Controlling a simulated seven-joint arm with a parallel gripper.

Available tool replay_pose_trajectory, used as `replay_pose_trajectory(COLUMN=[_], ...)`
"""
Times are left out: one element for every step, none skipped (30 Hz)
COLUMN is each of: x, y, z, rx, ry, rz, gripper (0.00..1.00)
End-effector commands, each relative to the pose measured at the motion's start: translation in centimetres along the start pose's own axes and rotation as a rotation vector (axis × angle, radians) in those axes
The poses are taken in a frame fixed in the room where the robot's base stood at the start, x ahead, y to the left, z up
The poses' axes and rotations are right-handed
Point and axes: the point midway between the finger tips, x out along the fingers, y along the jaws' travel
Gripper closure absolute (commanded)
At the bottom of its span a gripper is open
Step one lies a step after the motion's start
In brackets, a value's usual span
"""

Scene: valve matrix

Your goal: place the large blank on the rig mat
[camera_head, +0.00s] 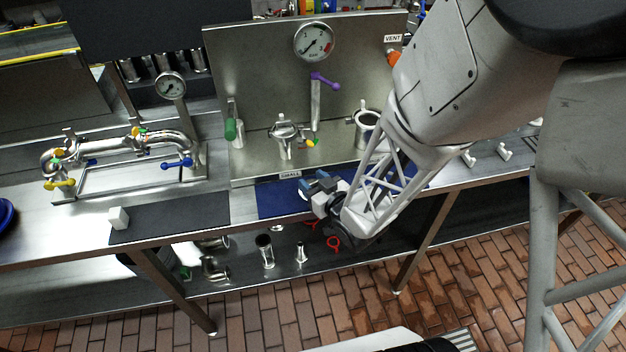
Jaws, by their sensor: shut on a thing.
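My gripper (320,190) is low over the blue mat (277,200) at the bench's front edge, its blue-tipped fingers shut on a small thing. That thing is mostly hidden by the fingers; it is taken to be the large blank, but its shape cannot be made out. A dark grey mat (175,219) lies bare on the bench to the left, in front of the pipe rig (125,150). No lettering shows on either mat, so which is the rig mat cannot be read.
A white cube (118,218) sits at the grey mat's left edge. A steel panel (260,70) with a gauge (314,42) and valves stands behind the blue mat. A "SMALL" label (290,174) is at its base. Fittings (265,250) stand on the lower shelf.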

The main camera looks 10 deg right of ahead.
Motion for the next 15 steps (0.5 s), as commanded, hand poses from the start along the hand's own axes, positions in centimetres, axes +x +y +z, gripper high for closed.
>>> replay_pose_trajectory(x=[0.03,0.04,0.06,0.06,0.06,0.05,0.05,0.05,0.05,0.05,0.05,0.05,0.04,0.04,0.04], y=[0.0,0.01,0.01,0.01,0.01,0.01,0.0,0.0,0.0,0.0,0.0,0.0,0.0,0.0,0.0], z=[0.1,0.16,0.23,0.26,0.23,0.23,0.23,0.23,0.23,0.24,0.24,0.24,0.24,0.24,0.24], rx=[0.0,0.0,0.0,0.0,0.0,0.0,0.0,0.0,0.0,0.0,0.0,0.0,0.0,0.0,0.0], ry=[0.0,0.0,0.0,0.0,0.001,0.001,0.0,0.0,0.0,0.0,0.0,0.0,0.0,0.0,0.0], rz=[0.0,0.0,0.0,0.0,0.0,0.0,0.0,0.0,0.0,0.0,0.0,0.0,0.0,0.0,0.0], gripper=[0.81,0.81,0.81,0.52,0.47,0.41,0.37,0.32,0.28,0.28,0.28,0.28,0.28,0.28,0.28])
